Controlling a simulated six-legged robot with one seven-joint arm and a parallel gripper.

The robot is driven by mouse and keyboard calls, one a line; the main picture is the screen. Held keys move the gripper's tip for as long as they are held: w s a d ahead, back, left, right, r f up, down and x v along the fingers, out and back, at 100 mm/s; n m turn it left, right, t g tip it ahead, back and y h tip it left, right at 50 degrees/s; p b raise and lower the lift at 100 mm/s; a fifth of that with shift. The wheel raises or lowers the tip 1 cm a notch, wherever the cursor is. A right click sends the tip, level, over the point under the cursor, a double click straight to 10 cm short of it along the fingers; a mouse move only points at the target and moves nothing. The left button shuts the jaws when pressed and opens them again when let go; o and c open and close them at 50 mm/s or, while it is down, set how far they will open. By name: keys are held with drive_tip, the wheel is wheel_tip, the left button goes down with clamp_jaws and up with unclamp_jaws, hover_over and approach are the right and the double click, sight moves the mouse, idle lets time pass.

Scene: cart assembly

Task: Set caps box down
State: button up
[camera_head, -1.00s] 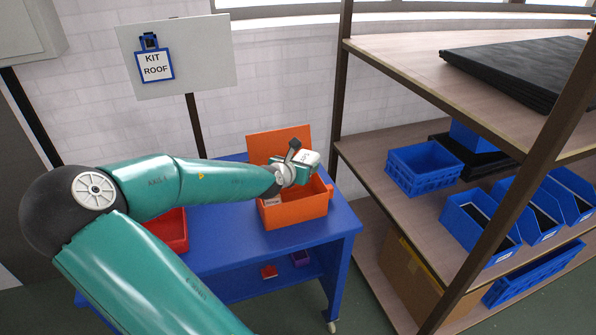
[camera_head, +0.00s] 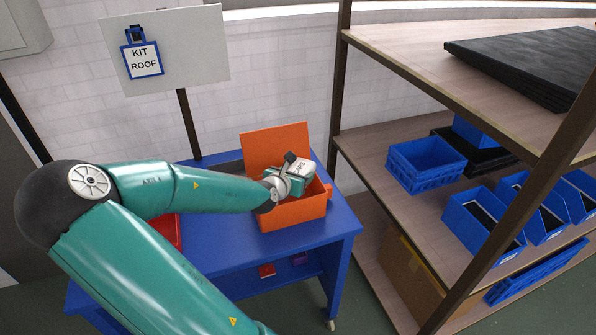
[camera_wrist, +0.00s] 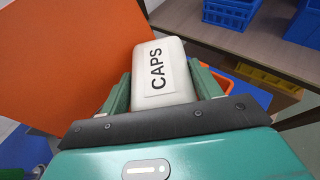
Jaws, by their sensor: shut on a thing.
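The caps box (camera_wrist: 163,75) is a white box with rounded edges, labelled CAPS, held between the two green fingers of my gripper (camera_wrist: 160,88) in the wrist view. In the head view my gripper (camera_head: 290,178) is over the orange box (camera_head: 296,213), which stands with its lid (camera_head: 275,145) raised at the back on the blue cart (camera_head: 225,240). The white caps box also shows in the head view (camera_head: 301,168). Its underside and the inside of the orange box are hidden, so I cannot tell whether it touches anything below.
A red bin (camera_head: 168,231) stands on the cart, partly behind my arm. A wooden shelf rack (camera_head: 385,165) with blue bins (camera_head: 425,163) stands to the right. A sign reading KIT ROOF (camera_head: 142,58) stands behind the cart. The cart top's front right is clear.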

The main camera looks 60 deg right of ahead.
drive_tip(key=shift+s+a, duration=0.15)
drive_tip(key=shift+s, duration=0.15)
drive_tip(key=shift+w, duration=0.2)
drive_tip(key=shift+s+f, duration=0.1)
drive_tip(key=shift+s, duration=0.1)
drive_tip(key=shift+w+f, duration=0.2)
drive_tip(key=shift+f, duration=0.3)
drive_tip(key=o, duration=1)
drive_tip(key=shift+s, duration=0.1)
drive_tip(key=shift+r, duration=0.1)
